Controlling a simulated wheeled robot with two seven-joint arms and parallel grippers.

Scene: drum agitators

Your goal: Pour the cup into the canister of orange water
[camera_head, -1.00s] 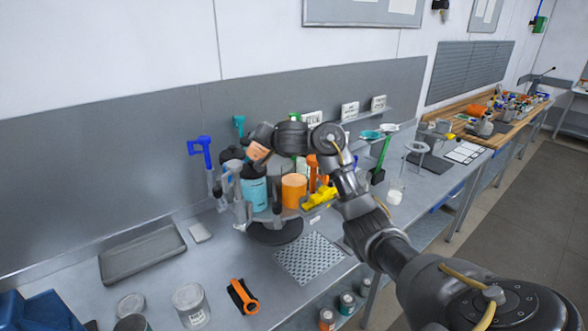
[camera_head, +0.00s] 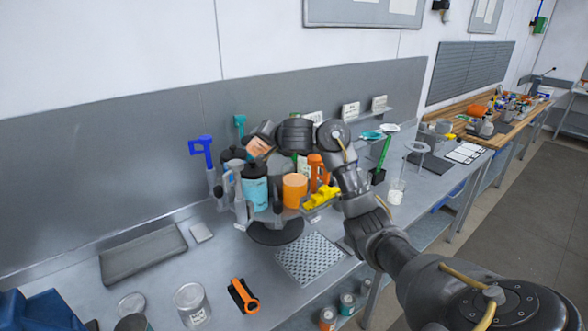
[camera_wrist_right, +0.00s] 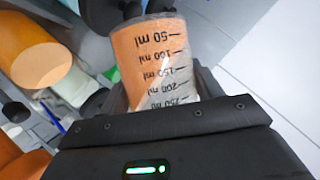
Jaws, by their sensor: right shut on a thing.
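My right gripper (camera_head: 261,141) is shut on a clear graduated cup (camera_wrist_right: 152,55) with orange contents; the cup also shows in the head view (camera_head: 256,149). The cup is tilted, and its orange contents lie along one side in the wrist view. It is held above the group of canisters on the dark round stand. The orange canister (camera_head: 294,191) stands upright to the right of and below the cup; an orange cylinder, likely the same one, shows at the upper left in the wrist view (camera_wrist_right: 30,48). No stream of liquid can be made out. My left gripper is out of view.
A blue canister (camera_head: 255,194) stands left of the orange one, with grey agitator parts (camera_head: 240,207) before it. A yellow object (camera_head: 321,197) and an orange bottle (camera_head: 317,168) are close on the right. A shallow tray (camera_head: 142,256) lies left; a perforated mat (camera_head: 310,258) lies in front.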

